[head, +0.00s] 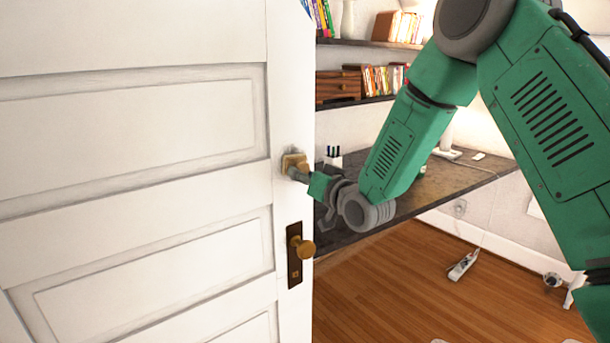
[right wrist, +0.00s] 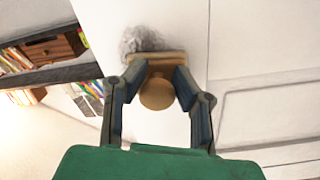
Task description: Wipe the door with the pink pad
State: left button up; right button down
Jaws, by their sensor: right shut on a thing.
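The white panelled door (head: 130,185) fills the left of the head view; it also shows in the right wrist view (right wrist: 255,45). My right gripper (head: 299,173) is at the door's right edge, above the knob, shut on the pad (head: 290,161). In the right wrist view, the right gripper (right wrist: 158,88) has its fingers on both sides of the pad's round grip. The pad (right wrist: 158,57) looks tan more than pink and lies against or very near the door face. A grey smudge (right wrist: 141,39) is on the door beside the pad. My left gripper is not in view.
A brass doorknob (head: 306,249) on a dark plate sticks out below the pad. Behind the door are a dark desk (head: 455,185) and shelves (head: 372,100) with books. A power strip (head: 463,266) lies on the wooden floor (head: 410,290).

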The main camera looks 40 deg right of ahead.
aim_at(279, 163)
jog(key=shift+w+a, duration=0.15)
jog(key=shift+a, duration=1.5)
jog(key=shift+r+p, duration=0.55)
jog(key=shift+r, duration=0.6)
jog(key=shift+w+d, duration=0.1)
jog(key=shift+d, duration=1.25)
jog(key=shift+d+f, duration=0.15)
jog(key=shift+d, duration=0.75)
jog(key=d, duration=0.3)
jog(key=shift+w, duration=0.15)
jog(key=s+p, duration=0.1)
jog(key=s, duration=0.5)
jog(key=shift+s+d, duration=0.1)
jog(key=shift+s, duration=0.05)
